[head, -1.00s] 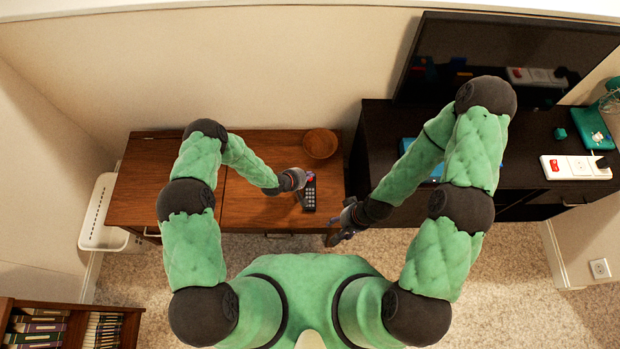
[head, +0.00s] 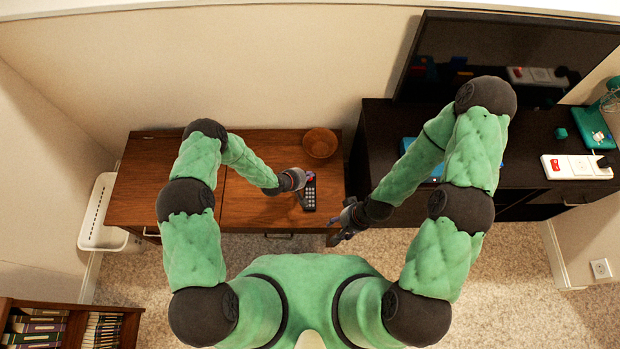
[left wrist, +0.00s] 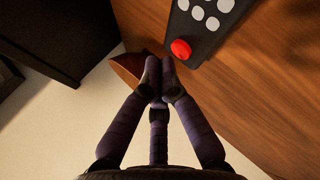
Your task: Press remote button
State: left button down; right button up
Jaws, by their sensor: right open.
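The black remote (head: 309,199) lies on the wooden cabinet top near its right end. In the left wrist view the remote (left wrist: 209,22) shows grey-white buttons and a round red button (left wrist: 180,49) at its near end. My left gripper (head: 306,180) is at the remote's far end. In the left wrist view its fingertips (left wrist: 161,66) are together, empty, and just beside the red button; I cannot tell whether they touch the remote. My right gripper (head: 334,239) is open and empty, in front of the cabinet's right front corner.
A wooden bowl (head: 320,143) stands behind the remote. To the right, a black TV stand (head: 520,172) carries a dark-screened television (head: 505,55), a white power strip (head: 577,167) and a teal item (head: 592,127). The cabinet top (head: 255,152) is clear around the bowl.

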pick_arm(q)
jog(key=shift+f, duration=0.3)
jog(key=shift+f+b, duration=0.3)
jog(key=shift+b, duration=0.35)
dwell(0.5)
jog(key=shift+r, duration=0.2)
jog(key=shift+r+p, duration=0.4)
jog(key=shift+r, duration=0.2)
jog(key=shift+r+p, duration=1.6)
jog(key=shift+r, duration=0.95)
jog(key=shift+f, duration=0.1)
